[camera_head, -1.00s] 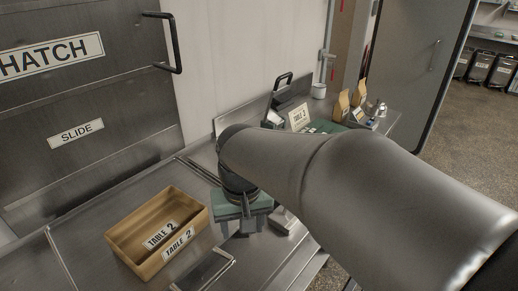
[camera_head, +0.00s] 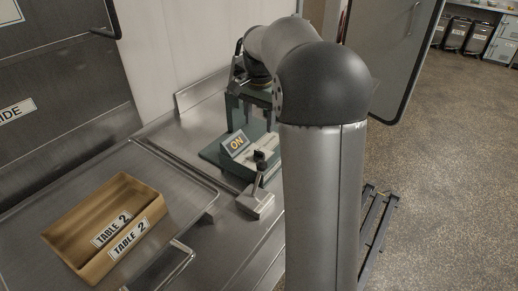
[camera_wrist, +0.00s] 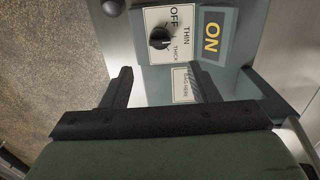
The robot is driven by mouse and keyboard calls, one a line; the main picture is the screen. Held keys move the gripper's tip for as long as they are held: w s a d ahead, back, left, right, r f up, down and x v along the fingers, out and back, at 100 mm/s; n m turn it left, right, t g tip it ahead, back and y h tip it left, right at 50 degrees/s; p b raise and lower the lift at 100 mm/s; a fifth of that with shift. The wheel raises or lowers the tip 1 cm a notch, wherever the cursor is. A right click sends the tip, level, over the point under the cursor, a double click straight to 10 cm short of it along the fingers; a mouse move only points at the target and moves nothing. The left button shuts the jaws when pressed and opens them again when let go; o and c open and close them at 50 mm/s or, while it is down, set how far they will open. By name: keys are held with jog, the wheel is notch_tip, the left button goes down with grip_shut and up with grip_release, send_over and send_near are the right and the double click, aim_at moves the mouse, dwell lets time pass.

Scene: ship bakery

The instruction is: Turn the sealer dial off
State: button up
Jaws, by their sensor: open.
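The sealer (camera_head: 215,152) is a green machine on the steel counter with an "ON" sign (camera_head: 237,144). The wrist view shows the sign (camera_wrist: 212,37) in yellow letters. Left of it is the black dial (camera_wrist: 160,38) on a white plate marked OFF, THIN and THICK. The dial's exact pointing is too small to tell. The head view shows my gripper (camera_head: 251,124) over the sealer.
A wooden box (camera_head: 75,222) marked TABLE 2 sits on a steel tray at left. A grey item with a dark upright handle (camera_head: 258,180) stands in front of the sealer. A wall is behind the counter, and open floor (camera_head: 440,180) lies to the right.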

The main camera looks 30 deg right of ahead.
aim_at(259, 155)
notch_tip(259, 155, down, 11)
jog(key=shift+r+p, duration=0.1)
jog(key=shift+p, duration=0.2)
jog(key=c, duration=1)
